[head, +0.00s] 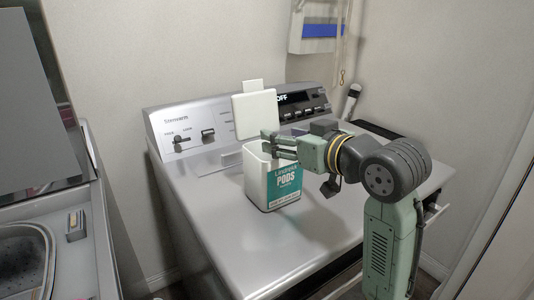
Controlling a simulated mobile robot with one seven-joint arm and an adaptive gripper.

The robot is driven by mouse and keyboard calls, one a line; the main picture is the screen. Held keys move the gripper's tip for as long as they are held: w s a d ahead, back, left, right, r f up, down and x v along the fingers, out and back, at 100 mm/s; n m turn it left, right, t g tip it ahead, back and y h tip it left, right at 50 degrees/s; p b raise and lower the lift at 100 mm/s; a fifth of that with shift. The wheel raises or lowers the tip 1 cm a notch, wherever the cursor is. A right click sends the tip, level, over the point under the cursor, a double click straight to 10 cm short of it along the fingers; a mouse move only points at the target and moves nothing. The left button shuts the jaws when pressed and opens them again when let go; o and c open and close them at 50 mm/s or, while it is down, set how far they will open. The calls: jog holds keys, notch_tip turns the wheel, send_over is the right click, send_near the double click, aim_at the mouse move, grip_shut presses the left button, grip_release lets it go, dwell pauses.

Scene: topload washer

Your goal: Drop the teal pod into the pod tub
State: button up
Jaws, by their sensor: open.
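The pod tub (258,182) is a white container with a teal label reading "PODS". It stands upright on top of the washer, and its white lid (255,115) is tipped up open at the back. My gripper (265,142) reaches in from the right, with its fingers over the tub's opening at rim height. The gripper is open. I see no teal pod between the fingers or on the washer top. The inside of the tub is hidden by its front wall and my gripper.
The washer (215,215) has a control panel (180,134) along its back. A white bottle-like item (351,101) stands at the back right. The washer's front left top is clear.

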jog(key=shift+s, duration=0.1)
jog(key=v, duration=1.2)
